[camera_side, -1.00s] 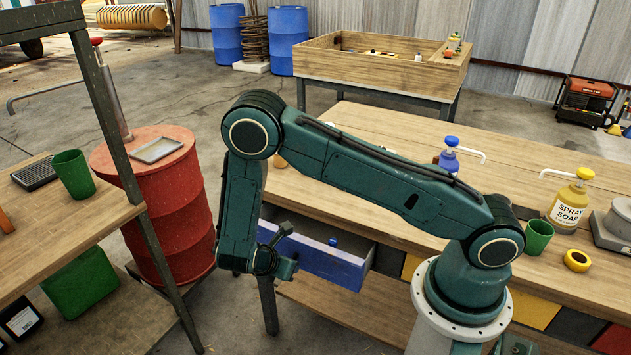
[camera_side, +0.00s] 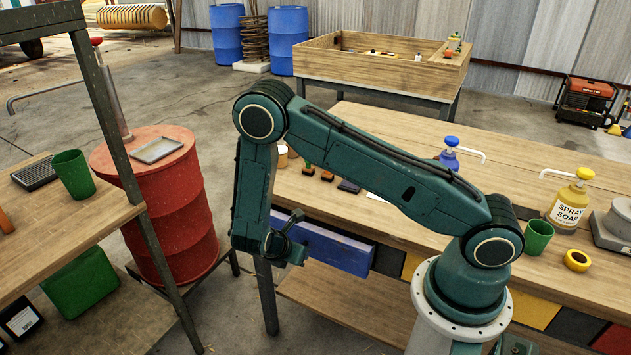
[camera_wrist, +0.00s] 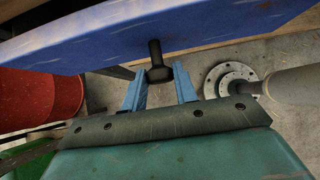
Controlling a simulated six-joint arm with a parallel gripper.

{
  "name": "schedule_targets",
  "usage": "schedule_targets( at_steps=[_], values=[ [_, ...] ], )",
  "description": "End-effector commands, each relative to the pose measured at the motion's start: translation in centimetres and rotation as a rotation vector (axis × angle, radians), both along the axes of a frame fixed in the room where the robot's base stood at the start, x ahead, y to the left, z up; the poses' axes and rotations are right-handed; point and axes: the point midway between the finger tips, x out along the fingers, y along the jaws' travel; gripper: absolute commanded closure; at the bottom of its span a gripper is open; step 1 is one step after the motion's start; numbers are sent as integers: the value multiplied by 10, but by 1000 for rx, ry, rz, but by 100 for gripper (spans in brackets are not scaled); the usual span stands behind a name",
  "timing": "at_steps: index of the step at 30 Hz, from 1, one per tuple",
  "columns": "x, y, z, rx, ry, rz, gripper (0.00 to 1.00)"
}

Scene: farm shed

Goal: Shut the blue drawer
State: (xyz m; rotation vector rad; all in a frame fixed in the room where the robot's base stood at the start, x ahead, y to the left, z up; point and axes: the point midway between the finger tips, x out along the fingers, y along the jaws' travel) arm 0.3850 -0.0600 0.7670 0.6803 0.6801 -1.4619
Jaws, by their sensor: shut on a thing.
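The blue drawer (camera_side: 325,246) is in the side view at the left end of the long bench's front. Its front face sits close under the bench top, and its inside does not show. Whether it is fully flush I cannot tell. In the wrist view the blue drawer front (camera_wrist: 150,30) spans the top, with a dark handle (camera_wrist: 156,62) sticking out. My gripper (camera_wrist: 160,86) has a blue finger on each side of the handle and is shut on it. In the side view my gripper (camera_side: 292,232) is at the drawer front, its fingers partly hidden.
The bench top (camera_side: 420,225) carries small blocks, a blue pump bottle (camera_side: 449,153), a yellow soap bottle (camera_side: 570,200) and a green cup (camera_side: 538,237). A red barrel (camera_side: 170,205) stands left of my arm. A side table (camera_side: 75,215) is farther left.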

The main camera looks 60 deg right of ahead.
Motion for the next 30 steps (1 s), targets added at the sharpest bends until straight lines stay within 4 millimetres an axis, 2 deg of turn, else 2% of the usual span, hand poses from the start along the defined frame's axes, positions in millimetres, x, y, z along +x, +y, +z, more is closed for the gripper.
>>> schedule_targets(
  at_steps=[24, 30],
  values=[
    [1, -41, 1, -2, -3, -2, 86],
    [1, -46, 1, -2, -2, 1, 86]
  ],
)
